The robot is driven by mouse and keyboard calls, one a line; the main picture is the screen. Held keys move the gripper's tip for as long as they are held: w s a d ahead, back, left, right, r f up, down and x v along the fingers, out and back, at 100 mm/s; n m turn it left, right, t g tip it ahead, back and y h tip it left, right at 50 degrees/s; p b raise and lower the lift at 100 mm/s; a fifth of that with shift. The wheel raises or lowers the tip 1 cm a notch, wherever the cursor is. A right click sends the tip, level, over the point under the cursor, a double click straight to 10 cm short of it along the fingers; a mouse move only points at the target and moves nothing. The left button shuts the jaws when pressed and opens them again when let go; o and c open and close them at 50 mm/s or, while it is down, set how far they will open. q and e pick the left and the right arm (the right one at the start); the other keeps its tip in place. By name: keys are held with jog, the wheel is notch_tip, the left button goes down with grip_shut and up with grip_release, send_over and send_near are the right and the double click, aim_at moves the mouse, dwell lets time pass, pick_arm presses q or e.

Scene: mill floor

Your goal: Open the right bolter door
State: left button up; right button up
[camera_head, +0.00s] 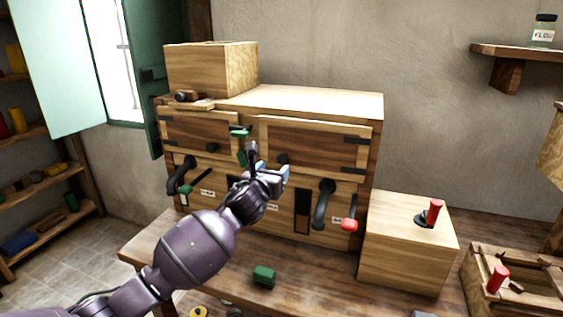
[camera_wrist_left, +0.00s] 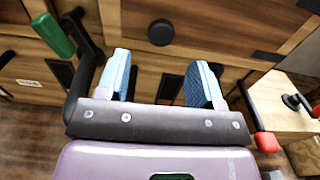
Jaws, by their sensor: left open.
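The bolter is a wooden cabinet (camera_head: 330,103) on the bench. Its right door (camera_head: 318,143) is shut, with dark hinges on its right edge and a round black knob (camera_head: 283,158) near its lower left. In the left wrist view the knob (camera_wrist_left: 161,32) lies ahead, about midway between my fingers and beyond their tips. My left gripper (camera_head: 272,171) is open and empty, just below and in front of the knob, apart from it. In the left wrist view its blue pads (camera_wrist_left: 160,78) are spread. The left door (camera_head: 200,130) is shut too. My right gripper is not in view.
Black levers stick out of the front: one with a red grip (camera_head: 349,225) on the right, others with green grips (camera_head: 185,190) further left, one close beside my gripper. A wooden box (camera_head: 410,250) stands right. A green block (camera_head: 264,275) lies on the bench (camera_head: 215,280).

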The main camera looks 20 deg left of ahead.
aim_at(282, 160)
pick_arm(q)
jog(key=shift+w+d+b, duration=0.2)
jog(key=shift+w+b, duration=0.2)
jog(key=shift+w, duration=3.1)
grip_shut()
jog(key=shift+s, duration=0.15)
